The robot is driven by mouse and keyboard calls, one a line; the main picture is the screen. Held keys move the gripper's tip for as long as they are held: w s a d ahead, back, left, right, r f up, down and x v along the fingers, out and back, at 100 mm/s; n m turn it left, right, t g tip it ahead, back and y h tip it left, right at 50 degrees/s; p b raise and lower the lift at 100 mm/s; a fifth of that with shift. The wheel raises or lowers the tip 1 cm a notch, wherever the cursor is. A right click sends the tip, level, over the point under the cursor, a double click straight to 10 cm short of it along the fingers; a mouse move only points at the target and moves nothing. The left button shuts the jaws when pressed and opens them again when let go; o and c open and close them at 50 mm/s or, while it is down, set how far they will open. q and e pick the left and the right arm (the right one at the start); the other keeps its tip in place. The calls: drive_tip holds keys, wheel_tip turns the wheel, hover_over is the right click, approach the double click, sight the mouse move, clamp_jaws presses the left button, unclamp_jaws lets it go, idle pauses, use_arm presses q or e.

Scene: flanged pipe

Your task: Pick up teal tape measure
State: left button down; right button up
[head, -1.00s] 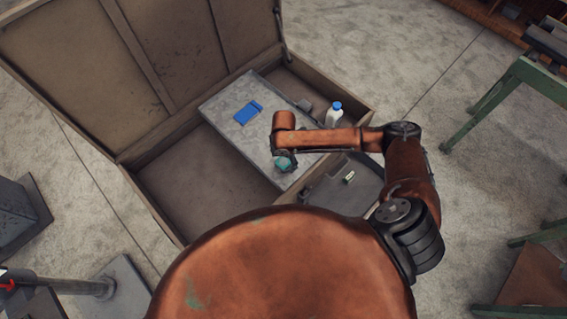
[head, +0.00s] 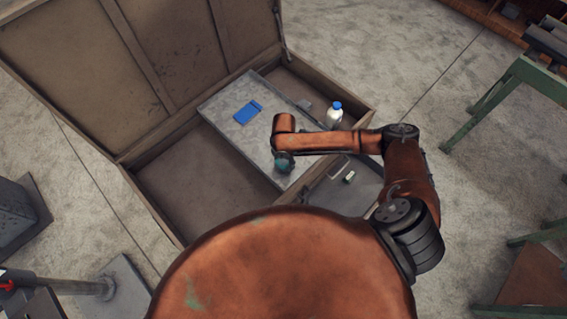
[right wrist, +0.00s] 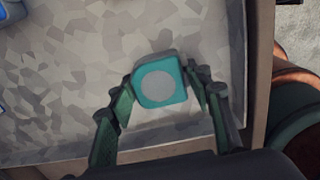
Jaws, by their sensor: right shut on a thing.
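The teal tape measure (right wrist: 157,82) has a round grey face and sits between the fingers of my right gripper (right wrist: 160,90) in the right wrist view. The fingers are shut on its two sides. In the head view the teal tape measure (head: 284,162) shows at the end of my right arm, over the front part of the grey tray, and my right gripper (head: 285,156) is mostly hidden by the wrist. I cannot tell whether the tape measure touches the tray. My left gripper is not in view.
The grey tray (head: 225,107) lies across an open wooden chest (head: 145,165). A blue flat item (head: 247,112) lies on the tray's far part. A white bottle with a blue cap (head: 334,117) stands to the right. A small pale item (head: 349,177) lies right of my gripper.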

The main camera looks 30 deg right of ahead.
drive_tip(key=shift+c, duration=1)
drive_tip(key=shift+r, duration=0.15)
